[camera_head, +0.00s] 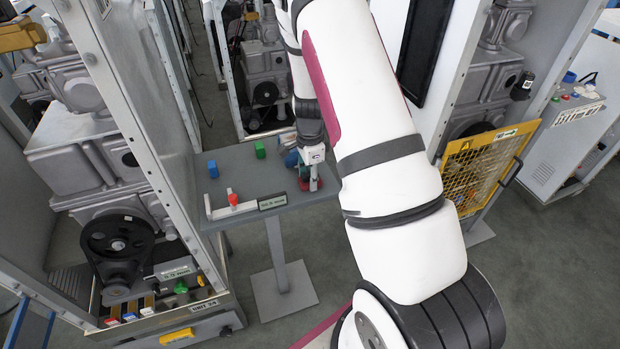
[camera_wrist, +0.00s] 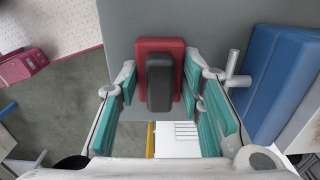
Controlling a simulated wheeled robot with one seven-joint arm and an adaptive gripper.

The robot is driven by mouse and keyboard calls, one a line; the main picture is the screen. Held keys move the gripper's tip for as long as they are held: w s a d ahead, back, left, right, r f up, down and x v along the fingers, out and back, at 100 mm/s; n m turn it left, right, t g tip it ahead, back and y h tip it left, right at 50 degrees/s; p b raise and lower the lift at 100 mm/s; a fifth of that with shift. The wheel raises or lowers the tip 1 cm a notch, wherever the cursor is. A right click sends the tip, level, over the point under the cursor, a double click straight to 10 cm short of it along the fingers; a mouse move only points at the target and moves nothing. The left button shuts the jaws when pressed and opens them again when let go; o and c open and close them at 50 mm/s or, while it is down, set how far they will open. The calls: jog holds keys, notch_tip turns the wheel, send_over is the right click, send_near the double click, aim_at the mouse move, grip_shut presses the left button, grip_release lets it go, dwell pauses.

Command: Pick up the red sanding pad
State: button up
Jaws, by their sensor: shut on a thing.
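The red sanding pad (camera_wrist: 147,46) has a red base and a dark grey grip block on top. In the wrist view it lies between the teal-padded fingers of my gripper (camera_wrist: 160,88), which are shut on it from left and right. In the head view my gripper (camera_head: 312,172) points down over the right part of the grey table, and the red pad (camera_head: 303,186) shows at its tips. Whether the pad touches the table top is hard to tell.
A large blue object (camera_wrist: 285,80) stands close right of my fingers. A yellow mesh guard (camera_head: 480,165) stands right.

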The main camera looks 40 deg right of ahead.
jog(key=shift+w+r, duration=0.1)
jog(key=shift+r, duration=0.65)
notch_tip(320, 180, up, 2)
jog(key=shift+r+b, duration=0.1)
jog(key=shift+b, duration=0.45)
jog(key=s+a, duration=0.4)
jog(key=s, duration=0.3)
jog(key=s+a+r, duration=0.1)
jog(key=s+a, duration=0.2)
jog(key=s, duration=0.4)
jog(key=shift+a+r+b, duration=0.15)
jog(key=shift+a+b, duration=0.15)
jog(key=shift+a, duration=0.05)
jog(key=shift+s, duration=0.1)
jog(key=o, duration=0.6)
jog(key=c, duration=0.5)
